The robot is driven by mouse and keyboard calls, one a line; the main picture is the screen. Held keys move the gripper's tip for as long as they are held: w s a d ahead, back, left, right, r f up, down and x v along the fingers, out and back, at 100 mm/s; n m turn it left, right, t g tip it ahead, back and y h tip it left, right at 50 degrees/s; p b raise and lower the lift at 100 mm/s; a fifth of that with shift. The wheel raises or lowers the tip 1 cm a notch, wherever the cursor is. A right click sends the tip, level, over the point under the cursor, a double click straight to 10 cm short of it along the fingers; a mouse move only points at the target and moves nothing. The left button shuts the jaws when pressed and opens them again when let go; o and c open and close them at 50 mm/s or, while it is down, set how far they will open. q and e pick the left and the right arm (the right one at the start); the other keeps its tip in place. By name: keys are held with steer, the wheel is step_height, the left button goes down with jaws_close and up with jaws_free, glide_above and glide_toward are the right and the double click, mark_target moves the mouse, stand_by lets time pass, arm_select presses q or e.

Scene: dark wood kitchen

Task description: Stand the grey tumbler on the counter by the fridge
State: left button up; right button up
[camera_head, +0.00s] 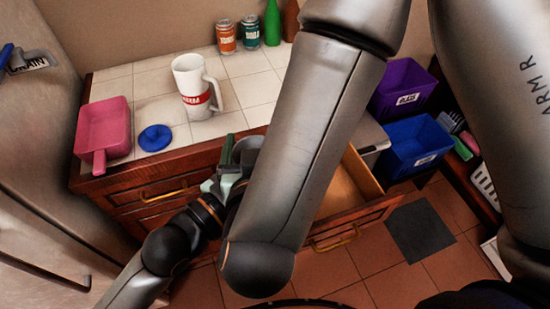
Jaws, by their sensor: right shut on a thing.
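The grey tumbler (246,149) is at the front edge of the white-tiled counter (139,78), largely hidden behind my arm. My right gripper (230,172) is shut on it, near the wooden front of the counter. Whether the tumbler touches the counter edge cannot be told. The fridge (28,130) stands at the left, beside the counter. My left gripper is not in view.
On the counter are a pink scoop-like container (108,127), a round blue item (155,138) and a white mug with a red band (190,80). Cans (226,37) and a green bottle (272,24) stand at the back. An open drawer (350,190) juts out below.

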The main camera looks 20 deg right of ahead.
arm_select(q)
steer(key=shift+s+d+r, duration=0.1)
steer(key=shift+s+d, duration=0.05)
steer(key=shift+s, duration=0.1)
arm_select(e)
steer(key=o, duration=1)
steer(key=shift+w+r, duration=0.1)
steer(key=shift+w, duration=0.05)
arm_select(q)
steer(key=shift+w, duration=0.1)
arm_select(e)
steer(key=shift+o, duration=0.5)
